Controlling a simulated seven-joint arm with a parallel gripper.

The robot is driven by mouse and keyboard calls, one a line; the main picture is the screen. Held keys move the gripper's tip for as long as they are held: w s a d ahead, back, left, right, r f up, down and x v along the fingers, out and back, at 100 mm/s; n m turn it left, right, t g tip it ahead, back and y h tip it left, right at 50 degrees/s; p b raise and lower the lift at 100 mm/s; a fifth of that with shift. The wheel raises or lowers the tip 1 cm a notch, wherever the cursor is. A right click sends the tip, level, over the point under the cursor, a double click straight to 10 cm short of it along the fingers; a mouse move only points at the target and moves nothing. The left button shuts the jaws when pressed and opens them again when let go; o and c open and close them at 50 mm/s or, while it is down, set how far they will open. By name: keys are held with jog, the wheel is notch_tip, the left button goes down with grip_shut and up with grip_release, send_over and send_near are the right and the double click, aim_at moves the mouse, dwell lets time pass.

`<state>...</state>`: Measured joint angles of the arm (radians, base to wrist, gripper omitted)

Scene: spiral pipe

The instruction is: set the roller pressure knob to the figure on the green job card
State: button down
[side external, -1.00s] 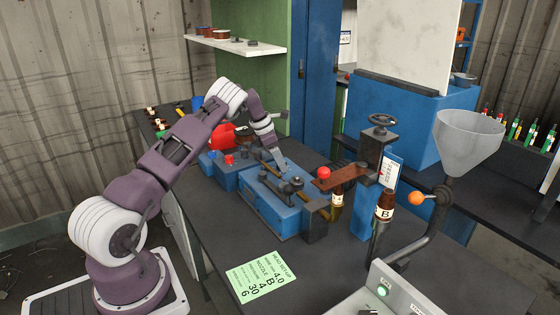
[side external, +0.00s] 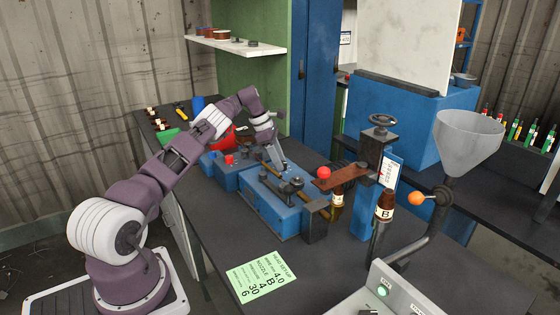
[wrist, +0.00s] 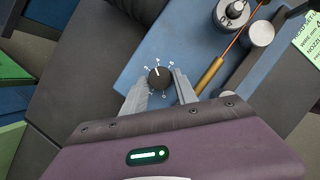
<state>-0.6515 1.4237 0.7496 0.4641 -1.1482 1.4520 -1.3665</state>
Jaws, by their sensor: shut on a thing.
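The roller pressure knob (wrist: 159,78) is a small dark round knob with a white pointer line, on the blue machine body. White numerals ring it, too small to read surely. Its pointer aims upward, slightly left, in the wrist view. My gripper (wrist: 160,84) is shut on the knob, one finger at each side. In the side external view my gripper (side external: 282,167) reaches down to the blue machine (side external: 270,213) and hides the knob. The green job card (side external: 263,277) lies flat on the bench front; 4.0, B, 4, 30 and 6 show, with small labels. Its corner shows in the wrist view (wrist: 309,38).
A red-topped lever (side external: 323,173) and a post with a handwheel (side external: 380,121) stand right of the machine. A funnel (side external: 468,137) and an orange-knobbed crank (side external: 416,199) are farther right. The bench around the card is mostly clear.

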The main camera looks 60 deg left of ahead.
jog(key=shift+w+d+r, duration=0.1)
jog(key=shift+w+r, duration=0.05)
jog(key=shift+w, duration=0.05)
jog(key=c, duration=1)
grip_release()
jog(key=shift+d, duration=0.1)
